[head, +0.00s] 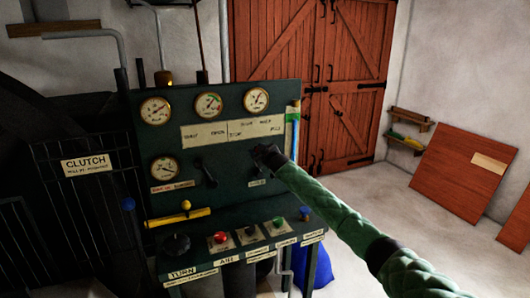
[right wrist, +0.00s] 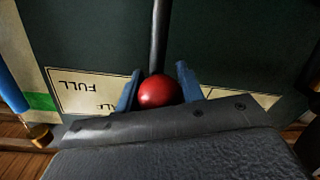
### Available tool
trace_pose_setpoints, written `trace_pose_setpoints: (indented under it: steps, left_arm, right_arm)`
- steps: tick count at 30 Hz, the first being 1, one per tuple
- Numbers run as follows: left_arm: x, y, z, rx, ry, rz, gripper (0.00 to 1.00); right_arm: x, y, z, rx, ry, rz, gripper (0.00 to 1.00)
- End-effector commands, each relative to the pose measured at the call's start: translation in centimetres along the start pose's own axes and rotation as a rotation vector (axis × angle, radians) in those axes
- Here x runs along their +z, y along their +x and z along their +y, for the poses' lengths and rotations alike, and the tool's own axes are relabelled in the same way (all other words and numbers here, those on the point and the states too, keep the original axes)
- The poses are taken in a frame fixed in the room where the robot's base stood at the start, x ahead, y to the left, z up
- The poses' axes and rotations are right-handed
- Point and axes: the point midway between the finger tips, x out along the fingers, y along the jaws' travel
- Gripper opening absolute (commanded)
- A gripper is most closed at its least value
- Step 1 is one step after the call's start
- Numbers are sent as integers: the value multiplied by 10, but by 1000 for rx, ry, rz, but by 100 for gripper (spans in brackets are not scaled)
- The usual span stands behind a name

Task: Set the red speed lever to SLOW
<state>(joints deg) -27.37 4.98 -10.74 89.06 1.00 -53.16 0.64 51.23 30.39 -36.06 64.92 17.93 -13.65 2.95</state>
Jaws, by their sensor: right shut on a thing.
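The red speed lever shows in the right wrist view as a round red knob (right wrist: 157,92) on a dark rod. My right gripper (right wrist: 158,80) has its two blue fingers on either side of the knob and is shut on it. In the head view this gripper (head: 264,155) is at the panel front, below the label plate (head: 232,132), and hides the knob. In the wrist view the plate is upside down: FULL and part of HALF show left of the knob, and the lettering near the knob is covered. My left gripper is out of view.
The dark control panel (head: 180,130) carries several gauges and a second black lever (head: 206,172). Below are a yellow bar (head: 178,217), a red button (head: 220,237) and other knobs. A blue tube (head: 295,135) stands at the panel's right edge. Open floor lies to the right.

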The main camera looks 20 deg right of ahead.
Motion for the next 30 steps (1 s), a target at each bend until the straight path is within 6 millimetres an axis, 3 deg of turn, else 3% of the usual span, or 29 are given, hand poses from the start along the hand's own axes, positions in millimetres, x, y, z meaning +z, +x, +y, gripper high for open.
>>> trace_pose_setpoints:
  steps: [4, 13, 14, 17, 30]
  left_arm:
    - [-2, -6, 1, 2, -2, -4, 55]
    - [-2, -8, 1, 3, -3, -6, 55]
    - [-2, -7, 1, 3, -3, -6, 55]
    - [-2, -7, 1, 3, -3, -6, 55]
    - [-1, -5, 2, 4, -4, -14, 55]
  right_arm:
    - [-3, 2, -14, -2, -90, -10, 0]
    - [-4, 2, -15, -2, -105, -12, 0]
    - [-4, 2, -15, -2, -105, -12, 40]
    - [-4, 2, -15, -2, -105, -12, 59]
    - [-1, -6, -15, -1, -104, -13, 59]
